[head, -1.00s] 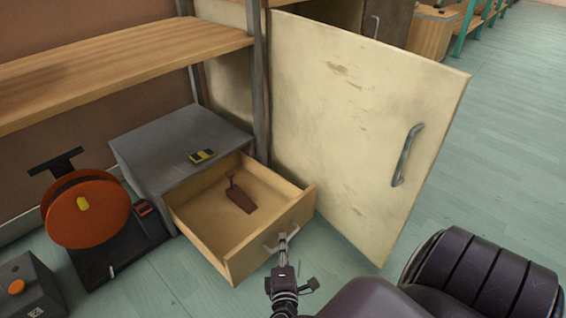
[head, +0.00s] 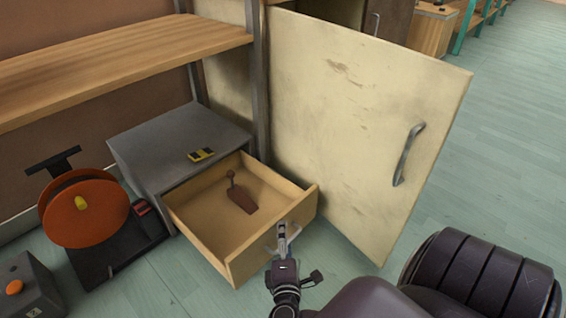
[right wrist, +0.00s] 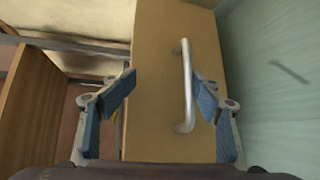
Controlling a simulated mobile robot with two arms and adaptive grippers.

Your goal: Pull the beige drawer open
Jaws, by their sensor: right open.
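The beige drawer (head: 245,255) stands well open from a grey cabinet. A small brown tool-like object (head: 242,198) lies inside it. Its pale handle (right wrist: 185,85) is on the front panel, which also shows in the right wrist view (right wrist: 155,120). My right gripper (head: 283,233) is at the handle, partly covering it in the head view. In the right wrist view its open blue-padded fingers (right wrist: 165,88) appear on either side of the handle, which is nearer the right finger. I cannot tell whether they touch it. My left gripper is not in view.
The grey cabinet (head: 165,150) has a yellow-and-black item (head: 200,155) on top. A large cream door (head: 350,120) with a metal handle stands to the right of the drawer. An orange reel (head: 85,210) on a black stand is to the left.

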